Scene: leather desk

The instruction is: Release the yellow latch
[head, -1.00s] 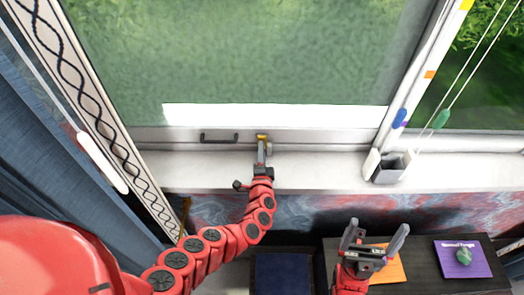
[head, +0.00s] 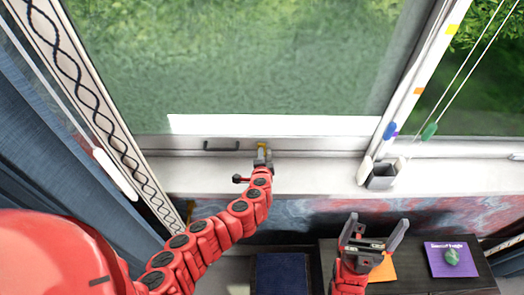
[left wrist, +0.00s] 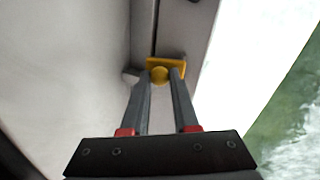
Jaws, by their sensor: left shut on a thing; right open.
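The yellow latch (head: 262,146) is on the bottom rail of the window, just right of a dark handle. In the left wrist view the yellow latch (left wrist: 165,64) shows a flat plate and a round knob. My left gripper (head: 262,155) reaches up to it, and its two fingers (left wrist: 160,80) are closed on the knob, one on each side. My right gripper (head: 376,228) is open and empty above the desk, well away from the latch.
A dark handle (head: 221,145) sits on the window rail. A small grey cup (head: 382,176) stands on the white sill (head: 320,176). Cords hang at the right. An orange sheet (head: 386,268) and a purple book (head: 455,260) with a green stone lie on the dark desk (head: 415,272).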

